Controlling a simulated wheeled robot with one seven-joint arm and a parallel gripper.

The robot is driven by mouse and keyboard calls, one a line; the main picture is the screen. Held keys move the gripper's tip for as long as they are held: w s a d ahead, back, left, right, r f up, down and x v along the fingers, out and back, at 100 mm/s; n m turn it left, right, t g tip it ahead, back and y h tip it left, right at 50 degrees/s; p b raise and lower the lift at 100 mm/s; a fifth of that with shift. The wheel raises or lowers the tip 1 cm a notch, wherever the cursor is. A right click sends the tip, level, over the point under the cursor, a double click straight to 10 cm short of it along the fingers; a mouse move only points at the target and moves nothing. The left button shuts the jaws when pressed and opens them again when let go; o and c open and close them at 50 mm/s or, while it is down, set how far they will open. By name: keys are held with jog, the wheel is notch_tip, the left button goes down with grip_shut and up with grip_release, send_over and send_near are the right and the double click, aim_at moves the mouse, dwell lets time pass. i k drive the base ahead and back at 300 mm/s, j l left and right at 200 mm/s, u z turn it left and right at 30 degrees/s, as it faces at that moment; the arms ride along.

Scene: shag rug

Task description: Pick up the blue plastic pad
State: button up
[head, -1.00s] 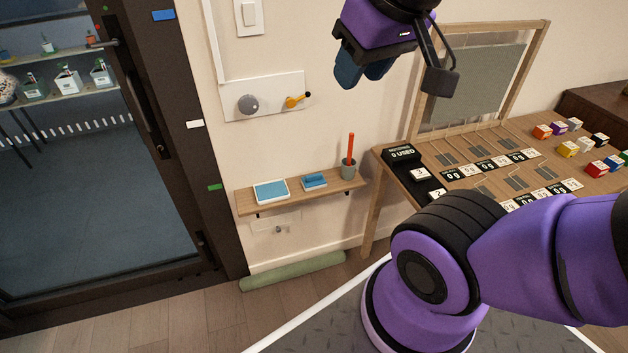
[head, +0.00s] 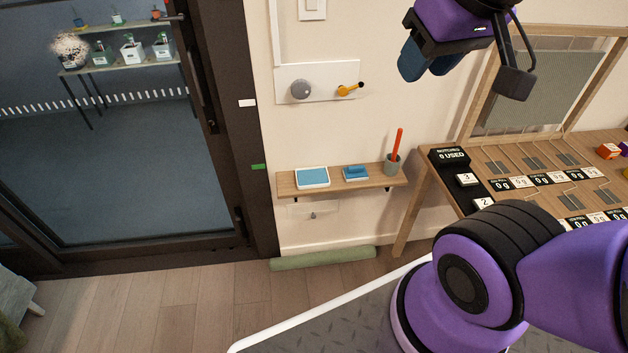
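A flat blue pad (head: 312,176) in a white frame lies on the left part of a narrow wooden wall shelf (head: 388,181). A smaller blue block (head: 356,171) on a pale base lies to its right on the same shelf. I cannot tell from the picture which of the two is the plastic pad.
A grey cup (head: 393,166) with a red stick stands at the shelf's right end. A panel (head: 318,82) with a grey knob and yellow lever is above. A wooden table (head: 520,166) with labelled pads is to the right. A green roll (head: 322,258) lies on the floor.

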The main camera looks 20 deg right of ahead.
aim_at(358, 173)
jog(key=i+j+z, duration=0.25)
jog(key=j, duration=0.35)
jog(key=i+j+z, duration=0.15)
jog(key=i+j, duration=0.15)
jog(key=i+j+z, duration=0.15)
jog(key=j, duration=0.25)
jog(key=i+j+z, duration=0.15)
jog(key=j, duration=0.25)
